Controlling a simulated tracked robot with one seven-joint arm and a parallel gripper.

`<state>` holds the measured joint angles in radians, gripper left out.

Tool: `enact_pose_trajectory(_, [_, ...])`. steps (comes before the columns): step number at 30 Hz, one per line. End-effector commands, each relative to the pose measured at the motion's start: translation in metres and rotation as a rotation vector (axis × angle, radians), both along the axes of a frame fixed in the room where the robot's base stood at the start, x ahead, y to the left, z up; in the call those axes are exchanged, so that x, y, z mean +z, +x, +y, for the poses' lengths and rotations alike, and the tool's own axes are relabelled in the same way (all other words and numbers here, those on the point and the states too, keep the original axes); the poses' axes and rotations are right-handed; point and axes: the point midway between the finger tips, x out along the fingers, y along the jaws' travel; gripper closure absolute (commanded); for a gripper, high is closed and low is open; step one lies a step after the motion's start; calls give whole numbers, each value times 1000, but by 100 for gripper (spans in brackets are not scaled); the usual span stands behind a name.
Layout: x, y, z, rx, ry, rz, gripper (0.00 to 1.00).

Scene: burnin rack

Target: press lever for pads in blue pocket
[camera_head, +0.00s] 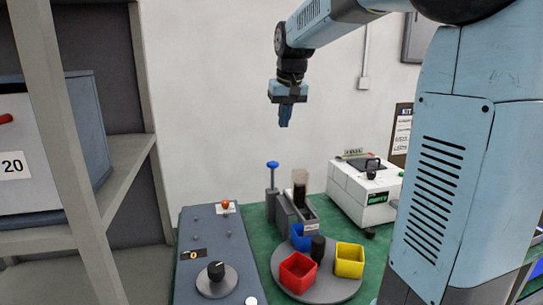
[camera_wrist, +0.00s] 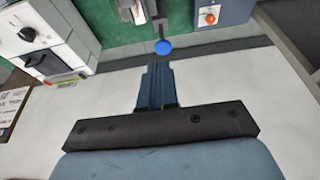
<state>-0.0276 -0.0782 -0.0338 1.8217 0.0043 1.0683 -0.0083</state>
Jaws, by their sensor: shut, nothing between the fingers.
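My gripper (camera_head: 285,123) is shut and empty, hanging in the air above the green bench; its closed fingers also show in the wrist view (camera_wrist: 157,75). A lever with a blue knob (camera_head: 272,165) stands upright beside a grey dispenser (camera_head: 296,208) with a clear tube of dark contents. The blue knob (camera_wrist: 163,47) shows just beyond my fingertips in the wrist view, apart from them as far as I can tell. The blue pocket (camera_head: 302,237) sits on a round grey turntable (camera_head: 338,285) just below the dispenser, with red (camera_head: 298,272) and yellow (camera_head: 349,260) pockets nearer.
A blue-grey panel with a black dial (camera_head: 216,270) and an orange-red button (camera_head: 226,205) lies to the left. A white machine (camera_head: 365,190) stands back right. A grey shelf (camera_head: 120,185) with a box marked 20 is far left.

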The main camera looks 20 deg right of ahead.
Motion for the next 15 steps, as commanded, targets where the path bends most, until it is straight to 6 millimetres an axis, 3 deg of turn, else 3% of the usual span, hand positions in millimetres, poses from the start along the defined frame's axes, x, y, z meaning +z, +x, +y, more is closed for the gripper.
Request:
enact_pose_trajectory(1, [-2, 15, 0, 0, -1, 10, 100])
enact_pose_trajectory(6, [-7, 55, 1, 0, -3, 30, 100])
enact_pose_trajectory(15, [-12, 85, 2, 0, -6, 46, 100])
